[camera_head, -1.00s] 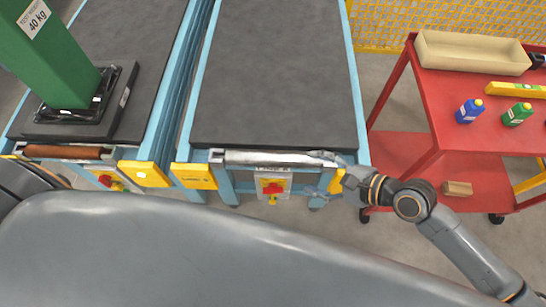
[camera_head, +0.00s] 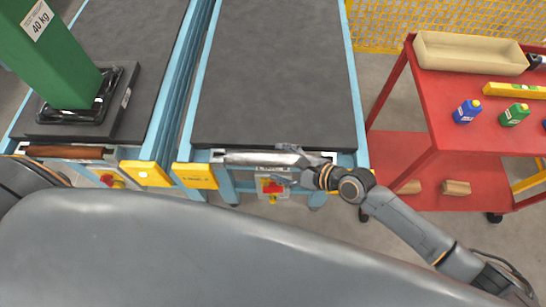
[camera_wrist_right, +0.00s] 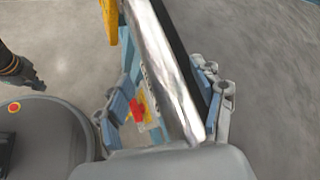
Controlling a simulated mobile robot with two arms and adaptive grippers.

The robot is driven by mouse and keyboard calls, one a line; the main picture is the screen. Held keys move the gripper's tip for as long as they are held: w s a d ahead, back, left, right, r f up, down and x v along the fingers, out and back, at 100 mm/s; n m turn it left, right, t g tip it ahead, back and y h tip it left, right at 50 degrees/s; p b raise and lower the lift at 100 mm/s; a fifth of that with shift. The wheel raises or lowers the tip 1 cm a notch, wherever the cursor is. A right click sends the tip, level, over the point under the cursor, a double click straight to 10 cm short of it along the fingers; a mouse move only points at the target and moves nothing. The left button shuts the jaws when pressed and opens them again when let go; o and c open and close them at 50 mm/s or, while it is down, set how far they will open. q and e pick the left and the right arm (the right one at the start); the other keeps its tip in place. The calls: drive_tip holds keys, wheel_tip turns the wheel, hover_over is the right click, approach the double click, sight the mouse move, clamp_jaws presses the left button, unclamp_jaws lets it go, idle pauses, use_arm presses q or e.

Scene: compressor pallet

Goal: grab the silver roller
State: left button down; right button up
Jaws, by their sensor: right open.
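The silver roller (camera_head: 255,158) lies across the front end of the right-hand conveyor. In the right wrist view the roller (camera_wrist_right: 165,62) runs lengthwise between the two fingers. My right gripper (camera_head: 287,166) is open at the right part of the roller. In the right wrist view its fingers (camera_wrist_right: 163,105) stand apart on either side of the roller, with gaps visible. My left gripper is not in the head view.
A red switch (camera_head: 271,187) sits under the roller. A brown roller (camera_head: 65,152) is on the left conveyor, which carries a green block (camera_head: 60,60). A red cart (camera_head: 455,110) with bottles and a tray stands at right.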

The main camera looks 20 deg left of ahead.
drive_tip(key=shift+x, duration=0.95)
drive_tip(key=shift+w, duration=0.1)
drive_tip(key=shift+c, duration=0.4)
clamp_jaws()
drive_tip(key=shift+r, duration=0.15)
drive_tip(key=shift+r, duration=0.1)
